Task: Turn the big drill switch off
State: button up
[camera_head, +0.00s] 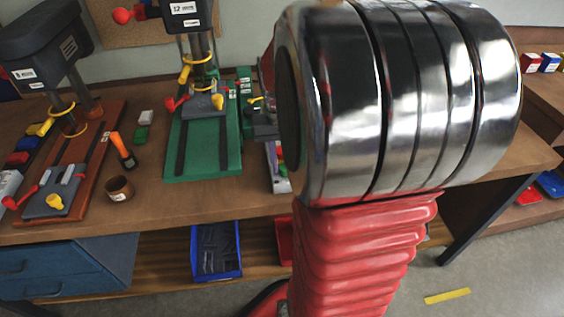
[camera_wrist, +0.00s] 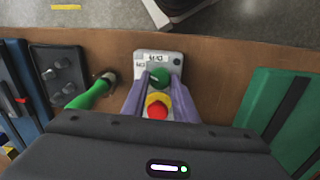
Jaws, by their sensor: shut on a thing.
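A pale switch box (camera_wrist: 144,58) with a printed label lies on the brown bench in the wrist view. It carries a round green knob (camera_wrist: 161,77) and a red button (camera_wrist: 157,112) on a yellow ring. My gripper (camera_wrist: 160,80) is over the box, with its two purple fingers on either side of the green knob and shut on it. The exact contact is small and hard to see. The head view shows part of the box (camera_head: 282,184), partly hidden by my arm. A drill press with a green base (camera_head: 205,160) stands left of it.
Another drill press on a red-brown base (camera_head: 85,170) stands further left, near an orange-handled tool (camera_head: 122,150) and a brown cup (camera_head: 119,188). In the wrist view, a green-handled item (camera_wrist: 92,93) lies left of the box. A blue bin (camera_head: 216,250) sits below the bench.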

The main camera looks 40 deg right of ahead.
aim_at(281, 166)
jog(key=shift+a+m, duration=0.15)
jog(key=shift+m, duration=0.35)
jog(key=o, duration=1.1)
jog(key=shift+c, duration=0.2)
jog(key=shift+r, duration=0.1)
notch_tip(281, 166, up, 14)
jog(key=shift+w+a+f, duration=0.2)
jog(key=shift+w, duration=0.05)
